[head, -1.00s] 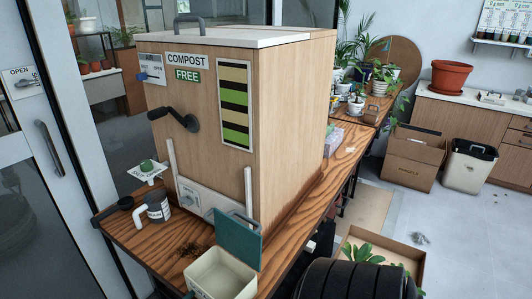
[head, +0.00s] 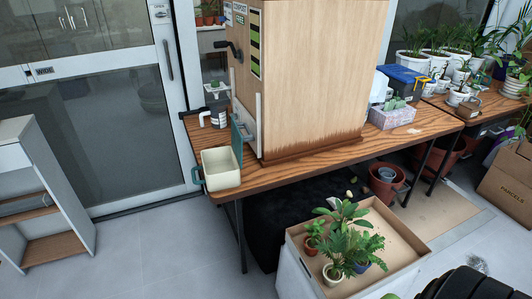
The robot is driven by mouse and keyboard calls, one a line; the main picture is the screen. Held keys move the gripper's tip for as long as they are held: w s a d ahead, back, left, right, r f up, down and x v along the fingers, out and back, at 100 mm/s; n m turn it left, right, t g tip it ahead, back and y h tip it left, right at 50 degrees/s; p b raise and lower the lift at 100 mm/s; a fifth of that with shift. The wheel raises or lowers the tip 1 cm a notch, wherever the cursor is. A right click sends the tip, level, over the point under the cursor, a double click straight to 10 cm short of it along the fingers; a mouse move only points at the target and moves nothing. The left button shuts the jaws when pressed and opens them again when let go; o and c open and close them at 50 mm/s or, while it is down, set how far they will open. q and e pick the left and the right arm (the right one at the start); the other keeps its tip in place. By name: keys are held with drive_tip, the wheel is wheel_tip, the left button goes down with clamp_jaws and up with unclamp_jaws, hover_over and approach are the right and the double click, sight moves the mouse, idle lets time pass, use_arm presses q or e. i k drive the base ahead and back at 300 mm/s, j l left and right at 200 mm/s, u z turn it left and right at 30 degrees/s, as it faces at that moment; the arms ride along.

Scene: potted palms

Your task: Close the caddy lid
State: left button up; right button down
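The caddy (head: 221,178) is a cream, open-topped bin at the left front corner of the wooden table (head: 300,168). Its teal lid (head: 237,142) stands up, open, along the caddy's back right side, close to the compost box. A teal handle (head: 197,176) shows at the caddy's left side. The inside of the caddy looks empty from here. Neither of my grippers is in view.
The tall wooden compost box (head: 310,80) stands right behind the caddy. A tray of potted plants (head: 408,225) sits below the table front. A white shelf unit (head: 38,190) stands at the left. Grey floor (head: 165,245) is clear between them.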

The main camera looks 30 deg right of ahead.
sight(237, 139)
drive_tip(key=k+l, duration=0.1)
drive_tip(key=l, duration=0.3)
drive_tip(key=k+l, duration=0.1)
drive_tip(key=l, duration=0.3)
drive_tip(key=k+l, duration=0.1)
drive_tip(key=l, duration=0.35)
drive_tip(key=k+l+u, duration=0.1)
drive_tip(key=l, duration=0.3)
drive_tip(key=k+l, duration=0.15)
drive_tip(key=l, duration=0.25)
